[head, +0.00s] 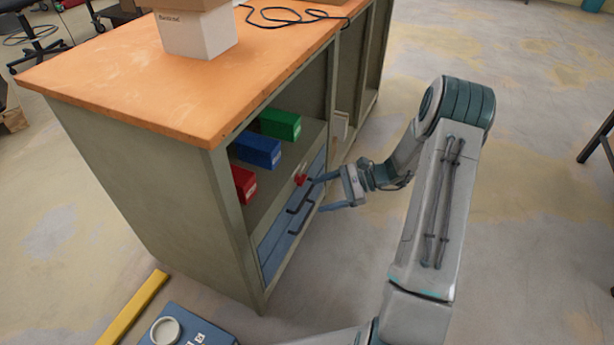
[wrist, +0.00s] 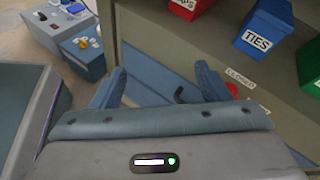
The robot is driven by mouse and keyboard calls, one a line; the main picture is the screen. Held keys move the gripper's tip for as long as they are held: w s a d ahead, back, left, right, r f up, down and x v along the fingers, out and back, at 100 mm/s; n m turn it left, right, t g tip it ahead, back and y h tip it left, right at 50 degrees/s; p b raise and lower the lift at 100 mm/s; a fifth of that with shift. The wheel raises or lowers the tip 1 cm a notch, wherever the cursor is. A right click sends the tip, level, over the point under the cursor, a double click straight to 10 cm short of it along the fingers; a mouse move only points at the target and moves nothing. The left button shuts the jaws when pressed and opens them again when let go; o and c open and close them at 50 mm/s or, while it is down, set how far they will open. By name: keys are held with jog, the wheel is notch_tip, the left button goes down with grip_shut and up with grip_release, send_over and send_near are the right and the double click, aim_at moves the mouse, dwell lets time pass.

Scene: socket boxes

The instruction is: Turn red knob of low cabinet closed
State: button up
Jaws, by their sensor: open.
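The low cabinet (head: 155,190) has a wooden top and an open front with blue panels below its shelf. A small red knob (head: 300,180) sits at the top edge of the blue panels; its exact turn angle is too small to tell. In the wrist view a red patch (wrist: 232,89) shows beside the right finger, under a white label, mostly hidden. My gripper (head: 318,194) is open and empty in front of the panels, its upper finger close to the knob. I cannot tell whether they touch. The gripper also shows in the wrist view (wrist: 158,85).
Red (head: 244,183), blue (head: 257,150) and green (head: 281,123) bins stand on the shelf above the knob. Black handles (head: 300,200) stick out from the panels. A blue box (head: 185,328) stands on the floor at the near left.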

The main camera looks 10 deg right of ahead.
aim_at(305, 180)
jog(key=w+d+f+m+t+y+p, duration=0.1)
jog(key=w+d+f+m+t+p, duration=0.3)
jog(key=d+f+m+t, duration=0.45)
jog(key=shift+m+t, duration=0.25)
jog(key=b+x, duration=0.1)
jog(key=x, duration=0.3)
jog(key=b+x, duration=0.1)
jog(key=x, duration=0.4)
jog(key=b+x, duration=0.2)
jog(key=x, duration=0.3)
jog(key=shift+w+d+r, duration=0.1)
jog(key=shift+w+d, duration=0.1)
jog(key=shift+w, duration=0.25)
jog(key=c, duration=1)
